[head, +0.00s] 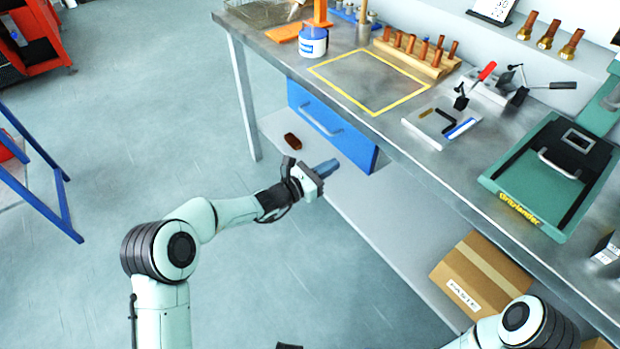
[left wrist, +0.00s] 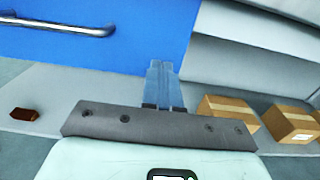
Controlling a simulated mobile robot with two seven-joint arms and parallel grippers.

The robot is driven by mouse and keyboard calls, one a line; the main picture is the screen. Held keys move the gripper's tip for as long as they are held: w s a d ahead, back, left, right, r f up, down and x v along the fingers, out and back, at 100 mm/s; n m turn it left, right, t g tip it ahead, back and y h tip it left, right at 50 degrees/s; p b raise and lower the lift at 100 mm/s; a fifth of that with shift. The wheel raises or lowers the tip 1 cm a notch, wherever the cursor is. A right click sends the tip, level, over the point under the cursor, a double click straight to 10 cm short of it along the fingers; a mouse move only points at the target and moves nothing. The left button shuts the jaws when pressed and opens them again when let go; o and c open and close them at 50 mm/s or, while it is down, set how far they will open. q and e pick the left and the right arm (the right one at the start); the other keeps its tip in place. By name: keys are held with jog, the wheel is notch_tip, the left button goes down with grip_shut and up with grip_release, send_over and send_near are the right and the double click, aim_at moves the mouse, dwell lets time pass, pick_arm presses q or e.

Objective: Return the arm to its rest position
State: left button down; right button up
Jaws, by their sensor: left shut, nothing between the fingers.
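My left gripper (head: 325,169) is shut and empty, in front of the blue drawer unit under the workbench (head: 444,166). In the left wrist view its blue fingers (left wrist: 163,84) are together with nothing between them. The left arm (head: 215,215) reaches forward from the lower left, bent at the elbow. Part of my right arm (head: 515,322) shows at the lower right edge of the head view; its gripper is not visible.
The blue drawer (head: 335,125) with its metal handle (left wrist: 60,27) is close to my left gripper. A reddish-brown block (head: 293,141) lies on the lower shelf (head: 385,222). A cardboard box (head: 478,275) stands further right. Open floor (head: 150,130) lies to the left.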

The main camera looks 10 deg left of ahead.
pick_arm(q)
jog(key=v, duration=0.5)
jog(key=shift+s+a+f+p, duration=0.2)
jog(key=shift+a+p, duration=0.15)
pick_arm(e)
jog(key=shift+s+a+r+g, duration=0.3)
jog(key=shift+s+a+r, duration=0.15)
jog(key=shift+s, duration=0.25)
